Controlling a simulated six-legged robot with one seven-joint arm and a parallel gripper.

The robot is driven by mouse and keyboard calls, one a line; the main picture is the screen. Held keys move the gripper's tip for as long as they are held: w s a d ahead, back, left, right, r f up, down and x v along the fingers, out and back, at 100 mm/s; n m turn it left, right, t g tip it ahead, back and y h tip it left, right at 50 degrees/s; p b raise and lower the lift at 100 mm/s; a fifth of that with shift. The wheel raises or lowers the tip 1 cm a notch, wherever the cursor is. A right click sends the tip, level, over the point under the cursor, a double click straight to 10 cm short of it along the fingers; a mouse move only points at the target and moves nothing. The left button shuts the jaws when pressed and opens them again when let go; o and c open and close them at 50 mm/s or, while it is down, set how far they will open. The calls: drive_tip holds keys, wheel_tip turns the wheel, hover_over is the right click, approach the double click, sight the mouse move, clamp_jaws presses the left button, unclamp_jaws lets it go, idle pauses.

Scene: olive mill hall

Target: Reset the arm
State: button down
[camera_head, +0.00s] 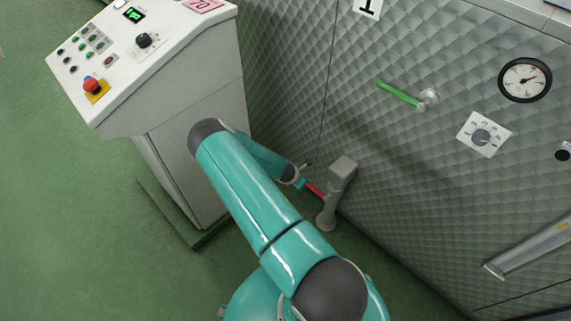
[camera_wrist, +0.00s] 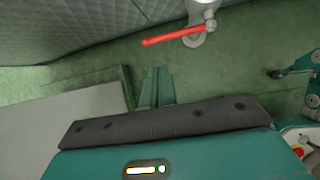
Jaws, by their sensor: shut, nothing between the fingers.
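My arm reaches down between the control cabinet and the quilted metal wall in the head view. My gripper (camera_head: 301,184) is small there, low beside a red lever (camera_head: 315,190). In the wrist view my gripper (camera_wrist: 157,72) shows its two teal fingers together, with nothing between them. The red lever (camera_wrist: 172,36) lies beyond the fingertips in that view, with a visible gap. The lever sits on a grey valve post (camera_head: 341,175), whose pale fitting (camera_wrist: 200,14) also shows in the wrist view. My upper arm hides part of the floor and cabinet.
A control cabinet (camera_head: 190,100) with a red stop button (camera_head: 92,86) stands at left. The quilted wall (camera_head: 400,150) at right carries a green lever (camera_head: 398,94), a gauge (camera_head: 525,79), a dial (camera_head: 482,137) and a long bar handle (camera_head: 530,248). Green floor (camera_head: 70,220) is clear at left.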

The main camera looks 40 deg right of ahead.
drive_tip(key=w+a+r+m+y, duration=0.1)
drive_tip(key=w+a+r+m, duration=0.3)
drive_tip(key=r, duration=0.6)
drive_tip(key=w+a+r+m, duration=0.3)
drive_tip(key=w+a+r, duration=0.1)
drive_tip(key=r, duration=0.6)
drive_tip(key=s+a+r+m+t+y, duration=0.1)
drive_tip(key=a+r+m, duration=0.3)
drive_tip(key=r, duration=0.5)
drive_tip(key=a+r+m+t+y, duration=0.1)
drive_tip(key=a+r, duration=0.5)
drive_tip(key=r, duration=0.3)
drive_tip(key=s+a+r+m+t+y, duration=0.1)
drive_tip(key=s+a+r+m, duration=0.1)
drive_tip(key=s+a+r, duration=0.4)
drive_tip(key=s+a+r+m+y, duration=0.1)
drive_tip(key=s+a+r+m, duration=0.15)
drive_tip(key=r, duration=0.55)
drive_tip(key=s+a+r+m, duration=0.1)
drive_tip(key=s+a+r, duration=0.2)
drive_tip(key=s, duration=0.4)
drive_tip(key=s+a+r+m+t, duration=0.1)
drive_tip(key=s+a+r, duration=0.3)
drive_tip(key=s, duration=0.3)
drive_tip(key=shift+s+a+r+y, duration=0.15)
drive_tip(key=shift+y, duration=0.25)
drive_tip(key=shift+s, duration=0.1)
